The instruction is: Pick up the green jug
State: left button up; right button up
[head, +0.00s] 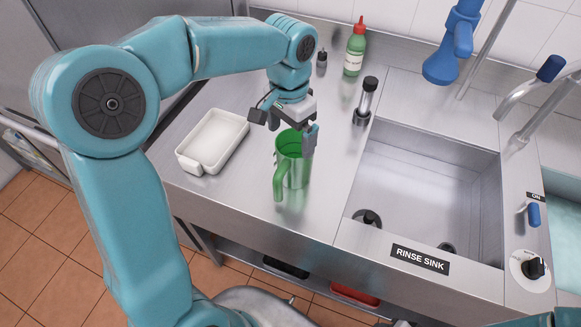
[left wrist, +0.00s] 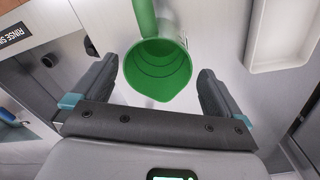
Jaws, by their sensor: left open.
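The green jug (head: 292,163) stands upright on the steel counter, left of the sink, with its handle toward the front left. In the left wrist view I look down into the jug's open mouth (left wrist: 157,70), with the handle at the top of the picture. My left gripper (head: 288,128) is over the jug, pointing down. It is open, and in the left wrist view its fingers (left wrist: 157,85) are spread on either side of the jug, with gaps to it. My right gripper is not in view.
A white tray (head: 214,141) lies left of the jug. A green bottle with a red cap (head: 355,50), a small dark bottle (head: 322,59) and a black-topped cylinder (head: 366,98) stand behind.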

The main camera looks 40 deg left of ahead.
pick_arm(q)
send_over(294, 150)
jog(key=s+d, duration=0.2)
jog(key=s, duration=0.1)
jog(key=f, duration=0.3)
jog(key=f+p, duration=0.1)
jog(key=f, duration=0.2)
jog(key=shift+s+d+f, duration=0.1)
jog(key=shift+s+d, duration=0.05)
jog(key=shift+s, duration=0.15)
jog(key=shift+c, duration=0.3)
jog(key=c, duration=0.7)
